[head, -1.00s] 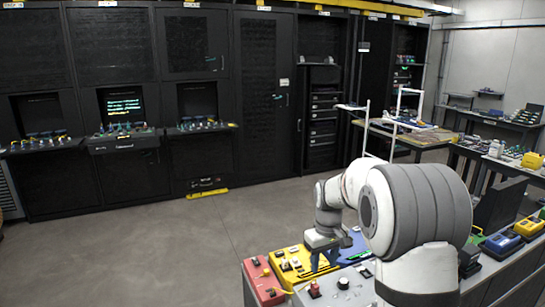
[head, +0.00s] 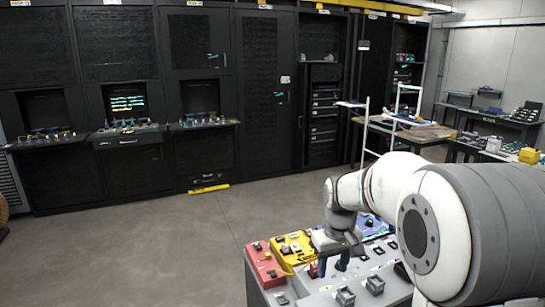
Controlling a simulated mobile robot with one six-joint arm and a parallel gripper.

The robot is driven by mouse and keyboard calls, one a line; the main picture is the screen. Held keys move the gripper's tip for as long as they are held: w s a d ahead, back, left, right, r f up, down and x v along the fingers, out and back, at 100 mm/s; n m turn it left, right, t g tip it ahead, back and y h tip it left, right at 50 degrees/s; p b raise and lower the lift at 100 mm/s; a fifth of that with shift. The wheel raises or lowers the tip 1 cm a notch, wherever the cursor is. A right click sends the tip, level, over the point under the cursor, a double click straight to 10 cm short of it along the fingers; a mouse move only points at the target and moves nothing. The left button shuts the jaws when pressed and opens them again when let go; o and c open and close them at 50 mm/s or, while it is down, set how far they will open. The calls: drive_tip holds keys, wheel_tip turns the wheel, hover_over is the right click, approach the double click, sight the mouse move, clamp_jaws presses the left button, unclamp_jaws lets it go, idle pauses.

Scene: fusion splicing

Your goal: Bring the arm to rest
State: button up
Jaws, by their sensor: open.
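My arm reaches in from the right edge of the head view, with its white and grey links large in the foreground. My gripper (head: 328,266) hangs at the end of the arm, pointing down over the bench (head: 255,290), close above the grey panel beside the yellow device. Its fingers are small and partly dark against the panel. They are apart, and I see nothing between them. I cannot tell whether the fingertips touch the panel.
A red box (head: 263,262) and a yellow device (head: 292,250) sit at the bench's left end, close to my gripper. Grey switch blocks (head: 345,297) stand in front. Black cabinets (head: 265,90) line the back wall. The floor (head: 150,250) to the left is clear.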

drive_tip(key=s+m+t+b, duration=0.1)
drive_tip(key=s+b, duration=0.3)
drive_tip(key=s, duration=0.7)
drive_tip(key=shift+s+d+f+m, duration=0.2)
drive_tip(key=shift+f+m, duration=0.1)
drive_tip(key=shift+f, duration=0.1)
drive_tip(key=shift+m+t, duration=0.6)
drive_tip(key=shift+m, duration=0.3)
drive_tip(key=s+f+b, duration=0.1)
drive_tip(key=s, duration=0.2)
drive_tip(key=s+f+b, duration=0.1)
drive_tip(key=s, duration=0.3)
drive_tip(key=s+f+b, duration=0.1)
drive_tip(key=s+f, duration=0.1)
drive_tip(key=s, duration=0.1)
drive_tip(key=shift+s+f, duration=0.1)
drive_tip(key=shift+s, duration=0.05)
drive_tip(key=shift+c, duration=0.2)
drive_tip(key=shift+s+f, duration=0.1)
drive_tip(key=shift+s, duration=0.05)
drive_tip(key=shift+c, duration=0.5)
